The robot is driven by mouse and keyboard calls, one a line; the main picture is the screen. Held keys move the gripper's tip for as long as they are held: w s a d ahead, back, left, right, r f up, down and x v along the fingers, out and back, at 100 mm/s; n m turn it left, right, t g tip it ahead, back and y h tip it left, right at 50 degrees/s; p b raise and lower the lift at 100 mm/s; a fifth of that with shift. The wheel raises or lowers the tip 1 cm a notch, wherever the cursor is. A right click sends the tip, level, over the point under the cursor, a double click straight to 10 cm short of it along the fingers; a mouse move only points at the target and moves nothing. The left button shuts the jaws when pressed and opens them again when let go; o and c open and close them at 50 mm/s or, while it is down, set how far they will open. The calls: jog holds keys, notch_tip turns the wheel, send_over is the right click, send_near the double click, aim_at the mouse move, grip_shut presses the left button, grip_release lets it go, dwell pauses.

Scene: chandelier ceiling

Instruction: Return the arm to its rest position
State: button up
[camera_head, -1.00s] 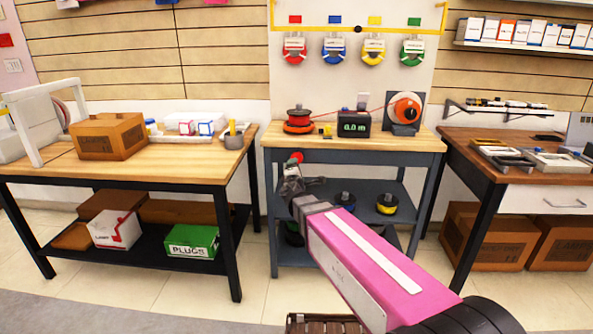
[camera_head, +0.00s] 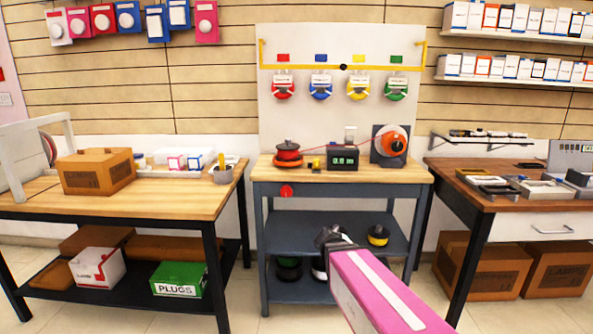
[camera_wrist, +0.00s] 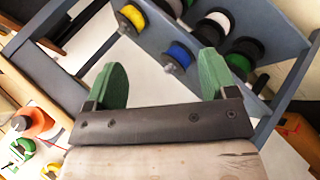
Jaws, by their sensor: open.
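My arm, with its pink link (camera_head: 375,295), reaches up from the lower right of the head view in front of the grey middle bench (camera_head: 345,193). Its dark far end (camera_head: 328,237) shows before the bench's shelves; the fingers cannot be made out there. In the wrist view my gripper (camera_wrist: 162,78) has two green fingers set wide apart with nothing between them. Beyond them are shelves with spools: a yellow one (camera_wrist: 131,18), a blue one (camera_wrist: 178,54) and several darker ones, all apart from the fingers.
The middle bench holds a red spool (camera_head: 288,152), a black display box (camera_head: 343,159) and an orange reel (camera_head: 390,142). A left table (camera_head: 150,199) carries a cardboard box (camera_head: 96,172). A right table (camera_head: 470,205) stands close by. Floor shows between the left table and middle bench.

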jog(key=s+f+m+g+y, duration=0.5)
jog(key=s+f+g+y, duration=0.1)
jog(key=s, duration=0.6)
jog(key=shift+s+d+f+g+y, duration=0.15)
jog(key=shift+f+g+y, duration=0.2)
jog(key=shift+f, duration=0.2)
dwell(1.7)
